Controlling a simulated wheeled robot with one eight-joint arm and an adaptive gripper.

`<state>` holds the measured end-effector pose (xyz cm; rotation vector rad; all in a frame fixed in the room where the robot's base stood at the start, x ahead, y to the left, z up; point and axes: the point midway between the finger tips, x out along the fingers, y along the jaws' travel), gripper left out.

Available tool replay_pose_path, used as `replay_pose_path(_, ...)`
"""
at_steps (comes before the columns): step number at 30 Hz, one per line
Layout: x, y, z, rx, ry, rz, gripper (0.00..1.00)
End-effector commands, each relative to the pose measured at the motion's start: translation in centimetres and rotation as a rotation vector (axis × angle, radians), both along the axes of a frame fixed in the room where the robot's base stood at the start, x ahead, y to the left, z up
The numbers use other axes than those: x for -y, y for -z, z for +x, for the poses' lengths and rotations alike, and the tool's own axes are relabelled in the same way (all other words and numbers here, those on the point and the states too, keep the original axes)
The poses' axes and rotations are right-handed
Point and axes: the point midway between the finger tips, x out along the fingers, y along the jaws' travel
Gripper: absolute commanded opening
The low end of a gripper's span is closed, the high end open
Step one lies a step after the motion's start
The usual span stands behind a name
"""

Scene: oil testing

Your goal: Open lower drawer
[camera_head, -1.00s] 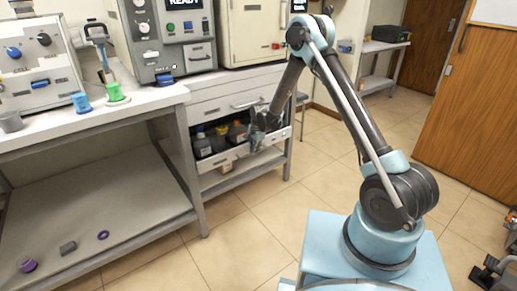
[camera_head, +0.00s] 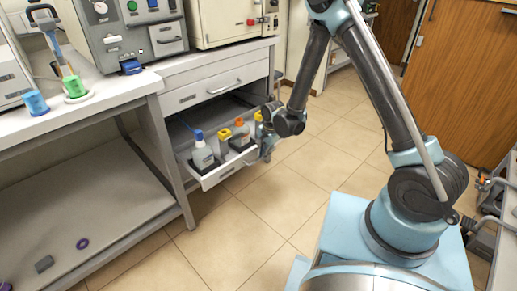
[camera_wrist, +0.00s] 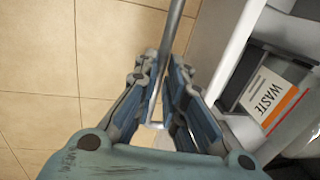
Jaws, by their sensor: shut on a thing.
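The lower drawer (camera_head: 222,173) is pulled well out below the shut upper drawer (camera_head: 218,88) in the head view. Several bottles stand in it, among them a white one with a blue top (camera_head: 202,152) and one with a yellow cap (camera_head: 224,140). My gripper (camera_head: 266,148) is at the right part of its front, partly hidden by my arm. In the wrist view, my gripper's fingers (camera_wrist: 163,75) are closed around the drawer's grey handle bar (camera_wrist: 174,25). The drawer's pale front (camera_wrist: 232,60) is to the right, with a container labelled WASTE (camera_wrist: 268,98) behind it.
The workbench (camera_head: 125,92) carries grey instruments (camera_head: 145,40), a blue cup (camera_head: 36,102) and a green one (camera_head: 75,86). Its lower shelf (camera_head: 110,195) holds a purple ring (camera_head: 82,244). The tiled floor (camera_head: 250,215) before the drawer is clear.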

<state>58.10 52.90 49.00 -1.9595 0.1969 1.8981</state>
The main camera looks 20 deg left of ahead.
Motion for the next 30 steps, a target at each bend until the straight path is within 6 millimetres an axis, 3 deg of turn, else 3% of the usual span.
replay_pose_path(6, 1.5, 0.0, -0.2, 0.009, 0.001, -0.002, 0.0)
replay_pose_path(19, 1.3, 0.0, -0.5, 0.01, -0.005, -0.003, 0.0)
replay_pose_path(20, 1.3, 0.0, -0.6, 0.01, -0.005, -0.003, 0.13)
replay_pose_path(22, 1.3, 0.0, -0.6, 0.009, -0.006, -0.003, 0.28)
replay_pose_path(30, 1.1, 0.0, -0.9, 0.006, -0.01, -0.001, 0.31)
